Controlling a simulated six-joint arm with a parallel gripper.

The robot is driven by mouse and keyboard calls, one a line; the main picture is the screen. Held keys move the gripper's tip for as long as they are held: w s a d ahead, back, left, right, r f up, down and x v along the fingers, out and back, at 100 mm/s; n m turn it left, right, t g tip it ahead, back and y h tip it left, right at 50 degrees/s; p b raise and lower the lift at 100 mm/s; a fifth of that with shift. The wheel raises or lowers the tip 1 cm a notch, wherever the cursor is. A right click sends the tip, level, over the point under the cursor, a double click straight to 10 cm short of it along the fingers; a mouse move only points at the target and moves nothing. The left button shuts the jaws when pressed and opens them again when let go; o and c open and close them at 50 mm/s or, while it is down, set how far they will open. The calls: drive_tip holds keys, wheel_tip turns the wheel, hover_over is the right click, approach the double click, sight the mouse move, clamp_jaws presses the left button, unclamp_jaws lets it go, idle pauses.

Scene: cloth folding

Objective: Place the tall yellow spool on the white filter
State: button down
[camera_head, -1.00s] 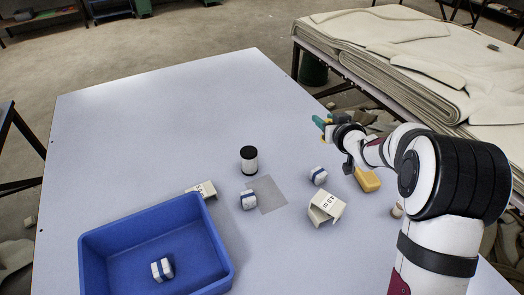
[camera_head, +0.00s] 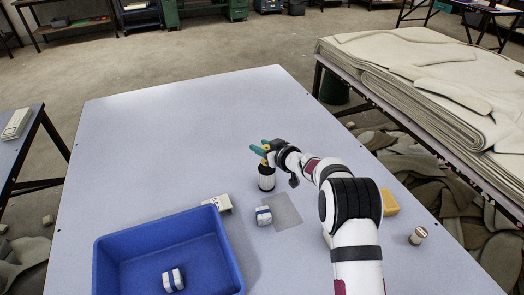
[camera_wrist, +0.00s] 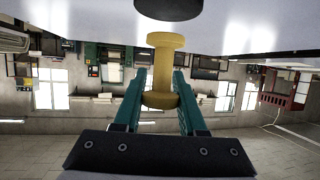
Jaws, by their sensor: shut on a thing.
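The tall yellow spool (camera_wrist: 163,72) is between the teal fingers of my gripper (camera_wrist: 157,100) in the wrist view, with wide flanges at both ends. In the head view my gripper (camera_head: 258,155) holds the spool (camera_head: 265,147) at the white filter's top; the spool is mostly hidden by the fingers. The white filter (camera_head: 267,182), with black ends, stands upright on the table. Its dark round end (camera_wrist: 168,10) shows at the wrist view's top edge, apart from the spool's flange in that picture. I cannot tell how large the gap is.
A blue bin (camera_head: 120,240) holds a blue-banded white block (camera_head: 173,280). A similar block (camera_head: 263,216) sits by a grey square (camera_head: 287,210). A labelled white piece (camera_head: 217,203), a yellow block (camera_head: 390,203) and a small cylinder (camera_head: 418,236) lie nearby. The far table is clear.

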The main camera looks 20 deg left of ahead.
drive_tip(key=shift+f, duration=0.85)
drive_tip(key=shift+f, duration=0.2)
drive_tip(key=shift+c, duration=2.4)
unclamp_jaws()
